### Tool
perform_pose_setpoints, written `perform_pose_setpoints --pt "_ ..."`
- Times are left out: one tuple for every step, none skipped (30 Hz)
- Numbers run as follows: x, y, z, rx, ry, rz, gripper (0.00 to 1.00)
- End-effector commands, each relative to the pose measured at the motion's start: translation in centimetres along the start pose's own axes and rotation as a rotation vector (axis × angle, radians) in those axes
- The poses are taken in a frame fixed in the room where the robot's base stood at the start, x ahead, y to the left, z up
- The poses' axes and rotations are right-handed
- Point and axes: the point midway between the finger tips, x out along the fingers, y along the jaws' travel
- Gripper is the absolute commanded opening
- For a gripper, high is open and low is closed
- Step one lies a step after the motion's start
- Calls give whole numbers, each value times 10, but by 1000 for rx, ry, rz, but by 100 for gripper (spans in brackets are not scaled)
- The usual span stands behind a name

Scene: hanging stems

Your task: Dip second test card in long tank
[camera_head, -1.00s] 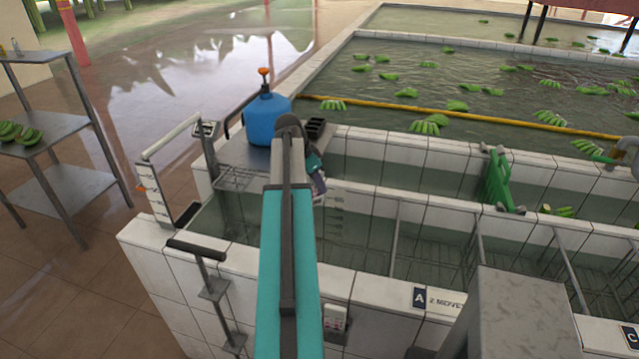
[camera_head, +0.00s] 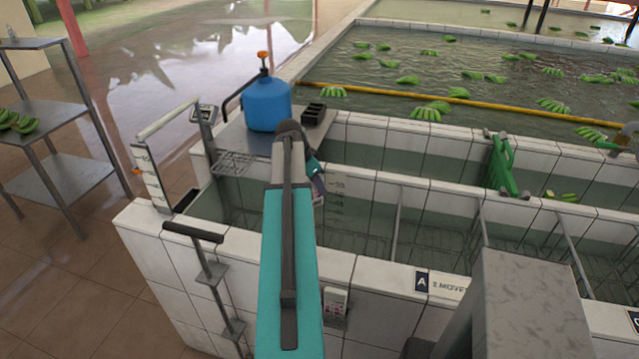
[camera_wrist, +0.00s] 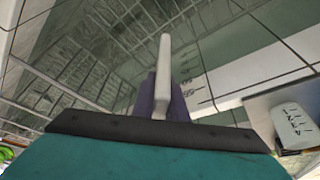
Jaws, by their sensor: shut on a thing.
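The long tank (camera_head: 385,274) is white-tiled, with grey-green water and wire racks inside. My gripper (camera_head: 317,184) is over its left part in the head view, mostly hidden behind my arm. In the wrist view my gripper (camera_wrist: 158,98) shows purple-grey fingers shut on a thin pale strip (camera_wrist: 163,75), probably the test card seen nearly edge-on. The strip points away from the wrist, towards the tank water. I cannot tell whether its tip touches the water. Depth marks (camera_wrist: 192,86) show on the tank wall close by.
A blue jug (camera_head: 267,103) and a black holder (camera_head: 314,114) stand on the metal shelf behind the tank's left end. A white gauge frame (camera_head: 150,172) rises at the left corner. Bananas float in the pool behind.

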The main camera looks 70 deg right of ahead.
Motion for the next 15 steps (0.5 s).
perform_pose_setpoints --pt "6 0 2 0 0 0 0" --pt "8 0 3 0 0 0 0" --pt "11 0 4 0 0 0 0" --pt "13 0 5 0 0 0 0" --pt "15 0 6 0 0 1 0" --pt "18 0 8 0 0 1 0" --pt "20 0 9 0 0 1 0" --pt "23 0 10 -1 0 1 0" --pt "26 0 11 0 0 1 0" --pt "28 0 12 0 -1 2 0" --pt "30 0 12 0 -1 1 0" --pt "33 0 14 0 0 1 0" --pt "35 0 14 0 0 1 0" --pt "37 0 15 0 0 1 0" --pt "40 0 16 0 0 1 0"
